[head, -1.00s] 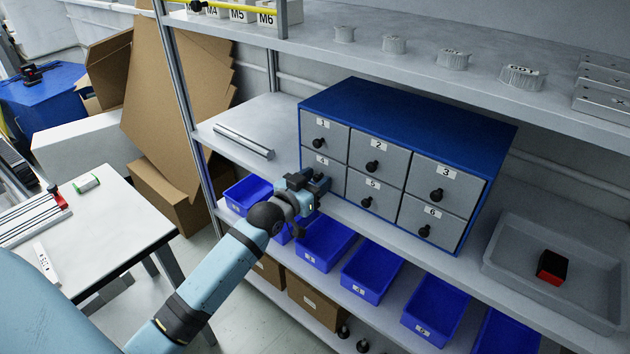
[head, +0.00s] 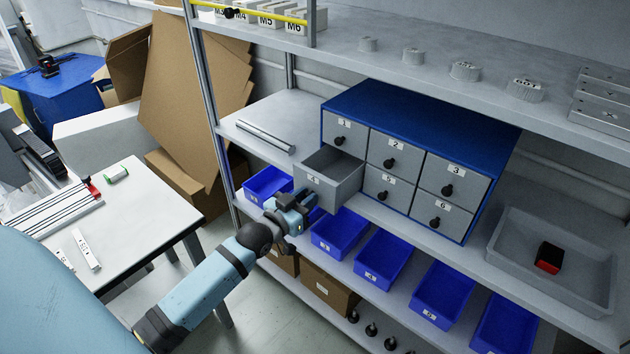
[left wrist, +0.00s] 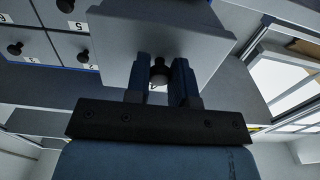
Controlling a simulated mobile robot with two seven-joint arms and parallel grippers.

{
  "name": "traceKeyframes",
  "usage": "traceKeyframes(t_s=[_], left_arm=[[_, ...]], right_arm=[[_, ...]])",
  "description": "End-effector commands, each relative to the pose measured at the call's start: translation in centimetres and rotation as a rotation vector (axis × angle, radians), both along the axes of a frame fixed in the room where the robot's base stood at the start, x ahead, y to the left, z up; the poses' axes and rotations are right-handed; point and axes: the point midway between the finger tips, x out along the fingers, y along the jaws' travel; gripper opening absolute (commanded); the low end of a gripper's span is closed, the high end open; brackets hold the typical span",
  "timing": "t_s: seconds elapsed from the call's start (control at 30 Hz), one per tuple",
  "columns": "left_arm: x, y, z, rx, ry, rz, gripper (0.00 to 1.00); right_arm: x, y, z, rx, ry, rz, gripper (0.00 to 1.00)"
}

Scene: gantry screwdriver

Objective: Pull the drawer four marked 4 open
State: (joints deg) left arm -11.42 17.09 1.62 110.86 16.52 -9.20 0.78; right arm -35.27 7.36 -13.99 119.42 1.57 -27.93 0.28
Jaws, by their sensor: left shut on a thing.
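The blue cabinet (head: 430,112) stands on the middle shelf with grey numbered drawers. Drawer 4 (head: 328,187), at its lower left, is pulled well out, and its empty-looking inside shows from above. My left gripper (head: 303,201) is at the front of drawer 4. In the left wrist view the two fingers (left wrist: 161,80) are shut on the drawer's dark knob (left wrist: 159,70), with the grey drawer front (left wrist: 115,45) just beyond. The other drawers, such as drawer 5 (head: 388,187) and drawer 1 (head: 345,132), are closed. My right gripper is not in view.
Blue bins (head: 340,232) line the shelf below the cabinet. A grey tray (head: 510,250) with a red and black block (head: 549,258) is at the right. A metal bar (head: 266,137) lies left of the cabinet. A white table (head: 150,215) stands at the left.

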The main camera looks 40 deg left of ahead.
Motion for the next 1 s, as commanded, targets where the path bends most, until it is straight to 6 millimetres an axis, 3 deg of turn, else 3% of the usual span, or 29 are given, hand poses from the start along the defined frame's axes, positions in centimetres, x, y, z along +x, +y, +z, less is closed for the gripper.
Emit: traceKeyframes(t_s=[0.13,0.47,0.5,0.6,0.87,1.0], left_arm=[[-0.9,0.1,0.3,0.001,-0.003,0.000,0.00],[-1.0,0.1,0.1,0.001,-0.005,0.000,0.00],[-1.0,0.1,0.1,0.001,-0.005,0.000,0.29],[-1.0,0.1,0.1,0.001,-0.004,0.000,0.47],[-1.0,0.1,0.1,0.001,-0.004,0.000,0.47],[-2.0,0.2,0.1,0.001,-0.002,0.000,0.47]], right_arm=[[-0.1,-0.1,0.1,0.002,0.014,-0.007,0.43],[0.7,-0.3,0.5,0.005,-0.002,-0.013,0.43],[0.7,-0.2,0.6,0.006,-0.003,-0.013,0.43],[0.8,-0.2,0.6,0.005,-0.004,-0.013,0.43],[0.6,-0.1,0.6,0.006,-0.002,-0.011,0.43],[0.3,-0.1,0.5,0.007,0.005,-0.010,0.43]])
